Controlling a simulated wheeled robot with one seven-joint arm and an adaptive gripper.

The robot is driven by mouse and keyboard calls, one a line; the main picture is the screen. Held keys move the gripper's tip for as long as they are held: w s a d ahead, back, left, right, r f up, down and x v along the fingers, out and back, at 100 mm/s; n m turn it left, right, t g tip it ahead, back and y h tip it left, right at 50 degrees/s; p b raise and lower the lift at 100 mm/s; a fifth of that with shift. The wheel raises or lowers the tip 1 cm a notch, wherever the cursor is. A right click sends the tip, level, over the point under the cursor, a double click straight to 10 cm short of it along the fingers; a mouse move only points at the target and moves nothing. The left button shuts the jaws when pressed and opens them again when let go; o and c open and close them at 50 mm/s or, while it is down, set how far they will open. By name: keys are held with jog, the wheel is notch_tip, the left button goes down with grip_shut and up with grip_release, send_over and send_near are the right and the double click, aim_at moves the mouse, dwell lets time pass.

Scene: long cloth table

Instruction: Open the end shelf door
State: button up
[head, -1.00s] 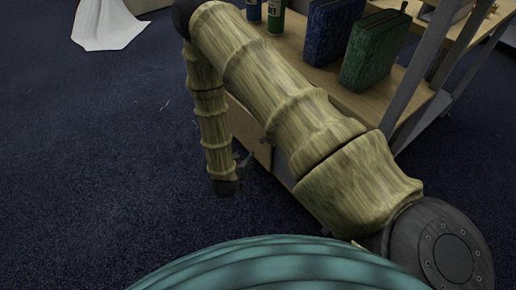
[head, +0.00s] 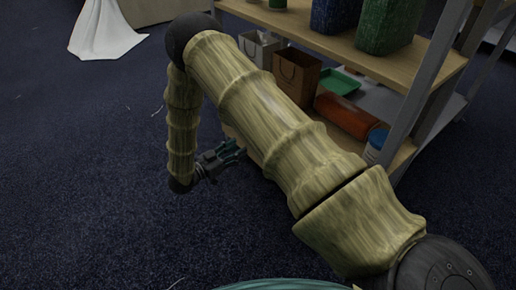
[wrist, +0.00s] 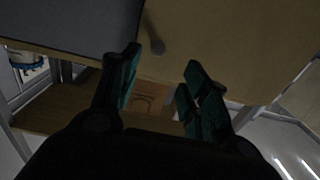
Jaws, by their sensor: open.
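I cannot tell whether a finger touches the panel. In the head view my gripper (head: 232,152) is low beside the near end of the shelf unit; my arm hides most of the door there.
The shelf unit's upper board (head: 340,47) holds blue and green items. Below are a white bag (head: 258,48), a brown bag (head: 296,75), a green tray (head: 340,82), a red-orange roll (head: 346,115) and a blue-white container (head: 375,145). Dark carpet (head: 90,180) is clear at left.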

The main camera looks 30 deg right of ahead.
jog(key=shift+f+m+g, duration=0.2)
jog(key=shift+m+g, duration=0.1)
jog(key=d+b, duration=0.5)
jog(key=d, duration=0.5)
jog(key=shift+w+d, duration=0.3)
jog(key=shift+w, duration=0.1)
jog(key=shift+r, duration=0.1)
grip_shut()
